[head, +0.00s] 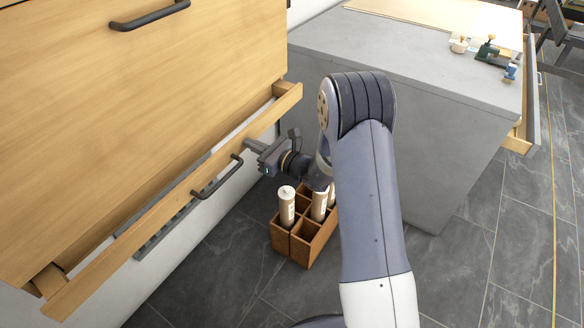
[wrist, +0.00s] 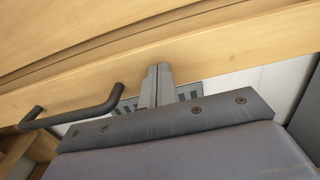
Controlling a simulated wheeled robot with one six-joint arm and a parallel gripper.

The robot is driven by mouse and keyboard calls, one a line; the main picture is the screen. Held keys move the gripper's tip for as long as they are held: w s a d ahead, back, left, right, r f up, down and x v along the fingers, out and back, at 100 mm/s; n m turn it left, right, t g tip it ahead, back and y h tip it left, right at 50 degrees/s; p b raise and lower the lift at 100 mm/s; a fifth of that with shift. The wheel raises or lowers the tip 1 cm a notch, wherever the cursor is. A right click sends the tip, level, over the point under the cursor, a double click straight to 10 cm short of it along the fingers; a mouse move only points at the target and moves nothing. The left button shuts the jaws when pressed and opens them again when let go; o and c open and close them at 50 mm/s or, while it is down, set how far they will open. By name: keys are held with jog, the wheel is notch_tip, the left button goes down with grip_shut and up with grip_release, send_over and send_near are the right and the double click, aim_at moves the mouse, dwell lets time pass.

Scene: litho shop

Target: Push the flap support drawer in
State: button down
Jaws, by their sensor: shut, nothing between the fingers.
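The flap support drawer (head: 140,224) is a long, narrow wooden front below the big wooden flap (head: 120,95). It stands out from the cabinet, with a gap behind it and side pieces showing at both ends. Its dark bar handle (head: 219,179) is near the middle of the front. My gripper (head: 249,145) is shut and empty, its tips at the drawer front to the right of the handle. In the wrist view the closed fingertips (wrist: 159,70) overlap the lower part of the drawer front (wrist: 215,58), right of the handle (wrist: 75,117); whether they touch it I cannot tell.
A wooden crate (head: 281,242) with tubes stands on the floor below my gripper. A grey counter (head: 400,60) is at the right, with small tools on top and an open drawer (head: 532,95) at its far side. Dark tiled floor (head: 470,270) is clear at lower right.

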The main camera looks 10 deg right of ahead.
aim_at(235, 137)
jog(key=b+x, duration=0.1)
jog(key=x, duration=0.5)
jog(key=shift+a+f+b, duration=0.1)
jog(key=shift+b, duration=0.2)
jog(key=shift+w+a, duration=0.2)
jog(key=shift+w+r, duration=0.1)
jog(key=shift+r, duration=0.15)
